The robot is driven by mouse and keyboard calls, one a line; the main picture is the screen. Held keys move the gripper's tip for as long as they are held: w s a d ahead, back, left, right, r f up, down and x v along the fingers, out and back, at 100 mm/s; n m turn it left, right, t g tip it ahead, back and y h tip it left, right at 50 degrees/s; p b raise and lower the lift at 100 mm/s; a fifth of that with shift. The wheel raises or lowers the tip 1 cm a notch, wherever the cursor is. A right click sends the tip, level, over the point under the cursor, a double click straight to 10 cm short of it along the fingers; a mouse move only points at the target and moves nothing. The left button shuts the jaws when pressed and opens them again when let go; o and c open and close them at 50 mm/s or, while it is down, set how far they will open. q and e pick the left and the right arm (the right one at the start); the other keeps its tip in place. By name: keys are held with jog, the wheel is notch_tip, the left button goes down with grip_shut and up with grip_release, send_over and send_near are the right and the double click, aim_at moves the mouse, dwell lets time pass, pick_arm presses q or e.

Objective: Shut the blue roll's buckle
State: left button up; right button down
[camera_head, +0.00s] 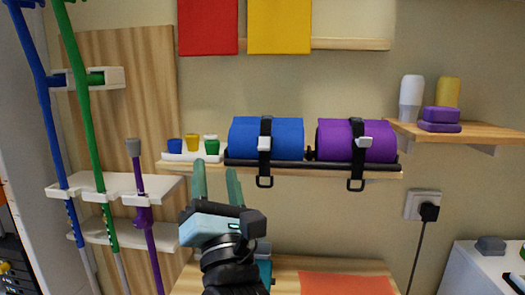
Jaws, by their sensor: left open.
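The blue roll (286,138) lies on the wall shelf, left of the purple roll. A black strap goes around it, with a small whitish buckle (264,143) on its front. The strap's end hangs below the shelf edge in a dark loop (265,182). I cannot tell at this size whether the buckle is open or shut. My left gripper (216,168) points upward, its two greenish fingers apart and empty. In the picture it is below and left of the blue roll, apart from the buckle. My right gripper does not show.
The purple roll (372,140) has a similar strap and buckle. Small coloured cups (192,143) stand left of the blue roll. Resistance poles are racked at the left. A shelf (455,131) at right holds bottles and purple blocks. An orange mat (346,284) lies below.

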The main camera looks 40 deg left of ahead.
pick_arm(q)
jog(key=w+a+n+g+h, duration=0.1)
jog(key=w+n+g+h, duration=0.1)
jog(key=n+h, duration=0.1)
jog(key=t+h, duration=0.2)
jog(key=h, duration=0.5)
send_near(263, 148)
jog(key=shift+m, duration=0.3)
jog(key=x, duration=0.7)
jog(key=shift+w, duration=0.1)
jog(key=shift+w+a, duration=0.3)
jog(key=shift+w, duration=0.15)
